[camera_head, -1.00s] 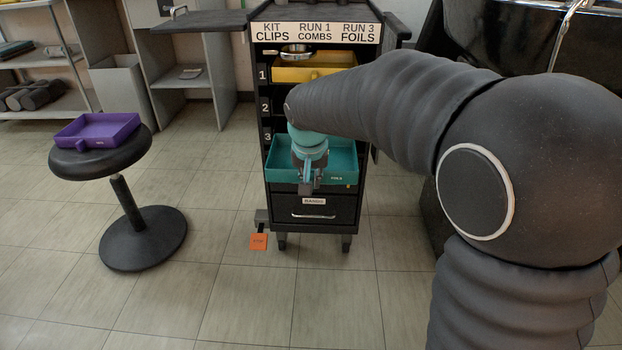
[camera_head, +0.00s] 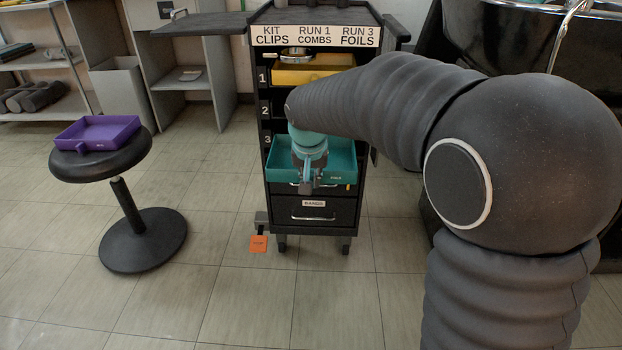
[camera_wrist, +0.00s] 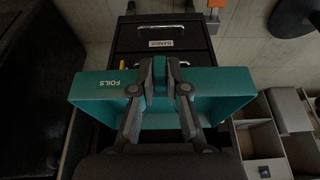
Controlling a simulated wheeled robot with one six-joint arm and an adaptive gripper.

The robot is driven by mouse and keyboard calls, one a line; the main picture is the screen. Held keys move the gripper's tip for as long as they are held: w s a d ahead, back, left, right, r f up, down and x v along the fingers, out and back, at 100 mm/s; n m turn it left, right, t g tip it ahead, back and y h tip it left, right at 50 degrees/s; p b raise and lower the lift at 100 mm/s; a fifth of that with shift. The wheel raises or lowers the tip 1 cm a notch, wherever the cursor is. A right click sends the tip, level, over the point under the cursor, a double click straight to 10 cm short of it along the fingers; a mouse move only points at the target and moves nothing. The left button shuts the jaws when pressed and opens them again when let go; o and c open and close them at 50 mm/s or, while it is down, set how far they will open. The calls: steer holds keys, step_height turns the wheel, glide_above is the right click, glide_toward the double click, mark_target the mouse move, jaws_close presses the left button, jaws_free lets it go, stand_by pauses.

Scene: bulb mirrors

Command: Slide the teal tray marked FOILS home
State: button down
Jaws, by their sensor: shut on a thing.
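The teal tray (camera_head: 340,172) sits in the cart's opening beside the number 3, with its front part sticking out. In the wrist view the tray (camera_wrist: 225,88) shows its FOILS mark on the front wall. My gripper (camera_head: 306,187) is at the middle of the tray's front. In the wrist view my gripper (camera_wrist: 160,76) has its fingers closed on a small teal handle at the front wall. The tray looks empty where I can see in; my arm hides part of its back. The black cart (camera_head: 360,215) carries a sign (camera_head: 316,36) reading KIT CLIPS, RUN 1 COMBS, RUN 3 FOILS.
A yellow tray (camera_head: 300,75) is in the opening beside 1; opening 2 looks dark. A labelled drawer (camera_head: 330,213) is below the teal tray. A purple tray (camera_head: 97,131) lies on a black stool (camera_head: 140,160) at left. An orange tag (camera_head: 258,243) is near the floor.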

steer(key=shift+w+d+p, duration=0.15)
steer(key=shift+w+p, duration=2.15)
steer(key=shift+w, duration=1.95)
steer(key=shift+w+d+p, duration=0.15)
steer(key=shift+w+p, duration=2.1)
steer(key=shift+w, duration=2.2)
steer(key=shift+f, duration=0.1)
steer(key=c, duration=1.1)
jaws_free()
steer(key=shift+o, duration=0.4)
